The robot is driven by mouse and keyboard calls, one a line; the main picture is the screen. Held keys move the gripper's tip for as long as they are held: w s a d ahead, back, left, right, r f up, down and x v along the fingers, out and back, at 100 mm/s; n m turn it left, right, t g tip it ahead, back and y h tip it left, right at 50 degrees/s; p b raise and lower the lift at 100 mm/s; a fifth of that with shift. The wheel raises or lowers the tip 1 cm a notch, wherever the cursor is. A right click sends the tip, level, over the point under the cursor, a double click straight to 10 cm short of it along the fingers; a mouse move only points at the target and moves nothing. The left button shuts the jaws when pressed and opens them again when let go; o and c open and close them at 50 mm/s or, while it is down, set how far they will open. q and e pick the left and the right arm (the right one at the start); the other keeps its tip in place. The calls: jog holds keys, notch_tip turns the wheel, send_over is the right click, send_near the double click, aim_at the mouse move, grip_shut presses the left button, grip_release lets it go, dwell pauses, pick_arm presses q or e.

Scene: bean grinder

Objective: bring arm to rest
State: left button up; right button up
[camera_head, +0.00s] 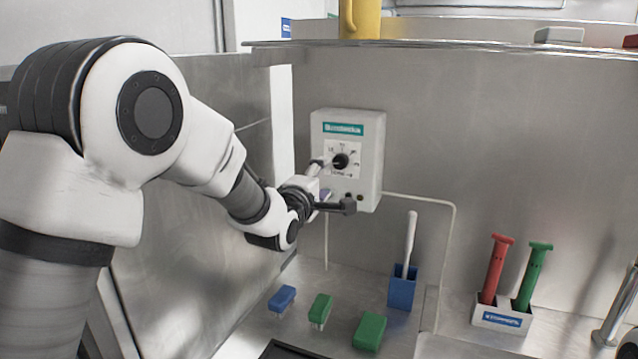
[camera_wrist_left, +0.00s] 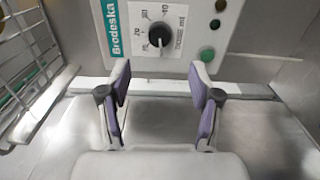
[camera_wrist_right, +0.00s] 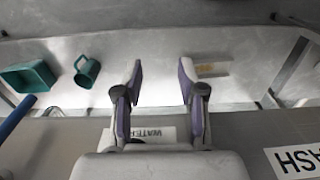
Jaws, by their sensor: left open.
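My left arm comes in from the left in the head view. Its left gripper (camera_head: 336,185) is in front of a white control box (camera_head: 362,150) on the steel wall. In the left wrist view the left gripper (camera_wrist_left: 159,76) is open and empty, its purple-padded fingers well apart. The box's black dial (camera_wrist_left: 160,34) lies beyond the fingertips there, with a gap showing.
Blue and green brushes (camera_head: 320,309), a blue holder (camera_head: 402,288) with a white handle, and a white rack (camera_head: 502,317) with red and green tools stand on the counter below. A shelf edge (camera_head: 450,44) runs above. A green mug (camera_wrist_right: 87,71) and green bin (camera_wrist_right: 27,77) lie left of my right gripper.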

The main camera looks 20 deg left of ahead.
pick_arm(q)
jog(key=shift+s+f, duration=0.1)
jog(key=shift+s, duration=1.1)
